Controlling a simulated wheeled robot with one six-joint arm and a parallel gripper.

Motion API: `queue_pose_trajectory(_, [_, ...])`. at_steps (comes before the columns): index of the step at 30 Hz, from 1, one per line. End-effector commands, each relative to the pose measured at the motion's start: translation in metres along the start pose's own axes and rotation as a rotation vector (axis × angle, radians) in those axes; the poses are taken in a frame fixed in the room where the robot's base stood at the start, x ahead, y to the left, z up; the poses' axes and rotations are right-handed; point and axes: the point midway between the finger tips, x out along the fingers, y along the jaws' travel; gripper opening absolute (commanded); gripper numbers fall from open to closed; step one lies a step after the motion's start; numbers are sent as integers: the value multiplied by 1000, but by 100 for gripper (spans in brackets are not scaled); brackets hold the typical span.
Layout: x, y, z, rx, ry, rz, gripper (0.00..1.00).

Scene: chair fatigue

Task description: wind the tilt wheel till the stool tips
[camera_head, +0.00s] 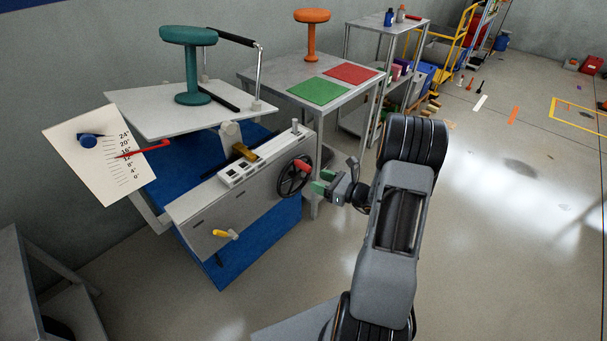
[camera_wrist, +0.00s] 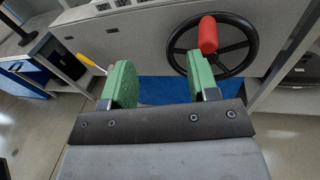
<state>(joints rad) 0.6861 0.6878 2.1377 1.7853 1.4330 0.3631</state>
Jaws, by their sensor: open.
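The teal stool (camera_head: 190,65) stands on a pale plate (camera_head: 150,112) above the test machine. A black tilt wheel (camera_head: 283,186) with a red knob (camera_head: 302,165) is on the machine's right end. In the wrist view the wheel (camera_wrist: 250,52) is at upper right, its red knob (camera_wrist: 208,35) at the top. My gripper (camera_head: 324,182), with green fingers, is just right of the wheel. In the wrist view my gripper (camera_wrist: 161,82) is open and empty. The knob is above its right finger, outside the gap; I cannot tell whether they touch.
A dial board (camera_head: 95,155) has a red pointer (camera_head: 145,150) around the middle of its degree scale. A yellow handle (camera_head: 226,234) sticks out from the machine's front. An orange stool (camera_head: 312,35) stands on a table (camera_head: 262,75) behind. The floor at right is mostly clear.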

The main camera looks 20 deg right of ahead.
Motion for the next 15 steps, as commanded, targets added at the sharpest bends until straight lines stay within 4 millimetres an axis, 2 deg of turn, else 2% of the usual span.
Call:
queue_pose_trajectory(1, [-7, -13, -17, 45, -24, -60, 54])
queue_pose_trajectory(3, [-14, -26, -28, 88, -54, -123, 54])
queue_pose_trajectory(8, [-16, -42, -38, 131, -86, -193, 54])
queue_pose_trajectory(11, [-4, -46, -39, 136, -91, -201, 54])
queue_pose_trajectory(15, [22, -50, -36, 134, -90, -198, 54])
